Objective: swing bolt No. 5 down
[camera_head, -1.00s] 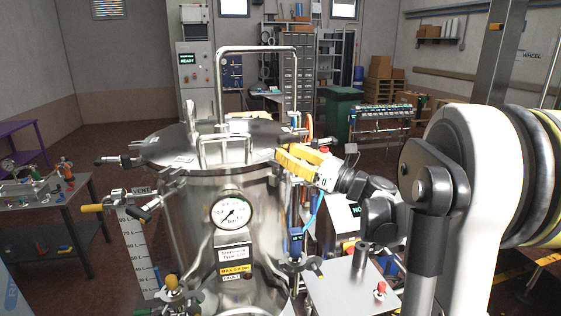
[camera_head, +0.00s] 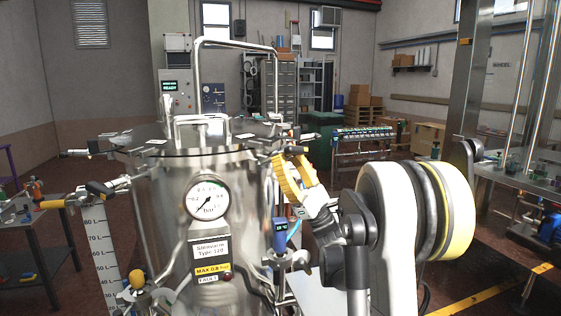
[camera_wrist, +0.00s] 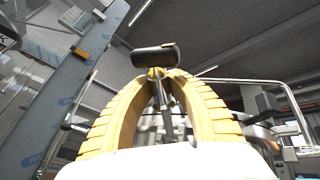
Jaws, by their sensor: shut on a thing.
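The steel pressure vessel (camera_head: 170,215) stands left of centre in the head view, its lid (camera_head: 165,135) on top with several swing bolts around the rim. My gripper (camera_head: 277,160) has yellow ribbed fingers and is at the right side of the lid rim. In the wrist view the fingers (camera_wrist: 160,74) close around the metal shank of a swing bolt (camera_wrist: 162,92). Its black bar-shaped handle (camera_wrist: 155,57) shows just beyond the fingertips. I cannot read a bolt number. The bolt's lower end is mostly hidden by the fingers.
A pressure gauge (camera_head: 207,200) and a label plate (camera_head: 211,252) are on the vessel front. Another bolt with a black handle (camera_head: 98,188) sticks out at the left. A tall bent pipe (camera_head: 235,44) rises above the lid. A blue device (camera_head: 280,232) is below my gripper.

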